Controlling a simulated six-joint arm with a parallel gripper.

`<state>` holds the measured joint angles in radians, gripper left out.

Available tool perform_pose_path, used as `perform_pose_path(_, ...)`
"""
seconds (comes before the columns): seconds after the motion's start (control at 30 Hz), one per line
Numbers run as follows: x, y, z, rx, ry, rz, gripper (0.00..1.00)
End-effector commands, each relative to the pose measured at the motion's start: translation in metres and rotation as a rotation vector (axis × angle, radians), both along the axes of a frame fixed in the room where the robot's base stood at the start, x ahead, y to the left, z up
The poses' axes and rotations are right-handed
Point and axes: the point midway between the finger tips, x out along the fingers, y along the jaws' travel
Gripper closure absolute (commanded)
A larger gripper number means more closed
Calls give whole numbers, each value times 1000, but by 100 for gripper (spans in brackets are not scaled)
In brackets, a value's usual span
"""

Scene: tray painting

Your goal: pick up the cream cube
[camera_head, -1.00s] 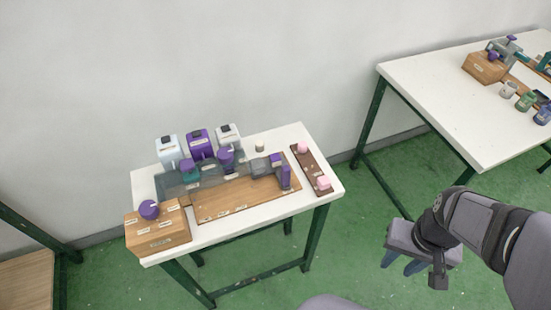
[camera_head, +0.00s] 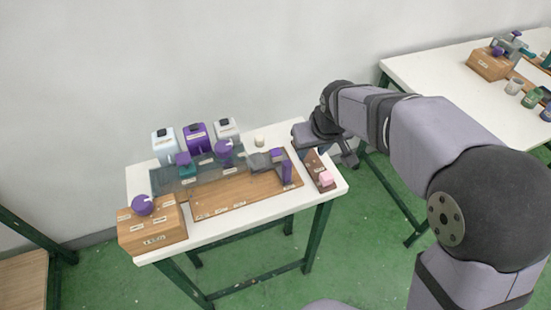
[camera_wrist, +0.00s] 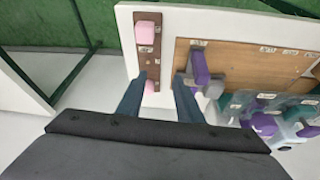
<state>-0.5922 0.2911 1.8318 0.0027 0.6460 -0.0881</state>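A small cream piece (camera_head: 260,141) stands on the white table near its back edge, left of my gripper. It is too small to tell whether it is a cube, and I cannot make it out in the wrist view. My gripper (camera_head: 306,154) is over the table's right end, above the far end of a dark brown strip. In the wrist view my gripper (camera_wrist: 160,88) is open with nothing held.
The brown strip (camera_head: 317,169) bears another pink block (camera_head: 326,178) at its near end. A second table (camera_head: 430,75) stands at right.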

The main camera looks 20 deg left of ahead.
Motion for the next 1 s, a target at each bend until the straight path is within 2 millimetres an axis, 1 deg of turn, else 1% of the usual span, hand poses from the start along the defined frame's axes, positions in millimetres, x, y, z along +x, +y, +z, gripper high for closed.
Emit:
perform_pose_path(0.03, 1, 26, -2, 11, -18, 46, 67)
perform_pose_path(0.1, -1, 51, 2, 24, -31, 83, 67)
perform_pose_path(0.2, -9, 72, 6, 34, -19, 93, 67)
perform_pose_path(0.23, -11, 75, 6, 35, -12, 90, 67)
perform_pose_path(0.3, -15, 79, 6, 36, 0, 83, 67)
perform_pose_path(0.4, -16, 80, 5, 37, 4, 79, 67)
perform_pose_path(0.7, -11, 84, -14, 35, 6, 78, 67)
perform_pose_path(0.87, -10, 85, -16, 37, 4, 78, 67)
perform_pose_path(1.0, -7, 87, -25, 34, 7, 78, 67)
